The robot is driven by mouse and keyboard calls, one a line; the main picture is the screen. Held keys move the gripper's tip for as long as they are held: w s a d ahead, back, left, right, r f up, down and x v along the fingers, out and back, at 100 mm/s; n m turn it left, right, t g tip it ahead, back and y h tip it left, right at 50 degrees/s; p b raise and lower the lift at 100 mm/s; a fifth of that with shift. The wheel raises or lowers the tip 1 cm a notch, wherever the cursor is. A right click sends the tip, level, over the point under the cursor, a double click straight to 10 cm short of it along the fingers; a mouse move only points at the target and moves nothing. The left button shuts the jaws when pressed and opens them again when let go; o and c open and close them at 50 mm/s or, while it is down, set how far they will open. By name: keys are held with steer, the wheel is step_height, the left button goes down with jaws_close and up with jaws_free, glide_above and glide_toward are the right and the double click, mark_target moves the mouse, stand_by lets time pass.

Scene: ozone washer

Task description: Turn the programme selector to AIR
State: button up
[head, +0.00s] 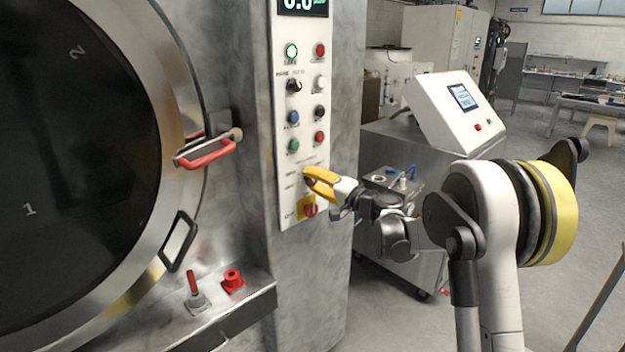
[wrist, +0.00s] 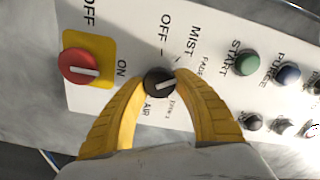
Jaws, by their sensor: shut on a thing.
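The programme selector (wrist: 158,82) is a small black knob with a white pointer line. In the wrist view the line slants to the right and slightly up, away from the AIR label (wrist: 146,110), which is below the knob. OFF and MIST are printed above it. My gripper (wrist: 161,84) has its two yellow fingers on either side of the knob, shut on it. In the head view my gripper (head: 307,176) is against the lower part of the white control panel (head: 293,155), and its fingers hide the knob.
A red switch on a yellow plate (wrist: 79,66) is close to the left in the wrist view. Green START (wrist: 247,62) and blue buttons are to the right. The round door's red handle (head: 207,153) sticks out left of the panel. A steel cabinet (head: 420,150) stands behind my arm.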

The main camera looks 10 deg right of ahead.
steer(key=m, duration=0.7)
steer(key=shift+f, duration=0.2)
steer(key=m, duration=0.6)
steer(key=shift+f+m, duration=0.1)
steer(key=shift+m, duration=0.3)
steer(key=m, duration=0.6)
steer(key=shift+s+a, duration=0.1)
steer(key=m, duration=0.6)
steer(key=shift+s+a+m, duration=0.1)
steer(key=shift+m, duration=0.3)
steer(key=o, duration=1.2)
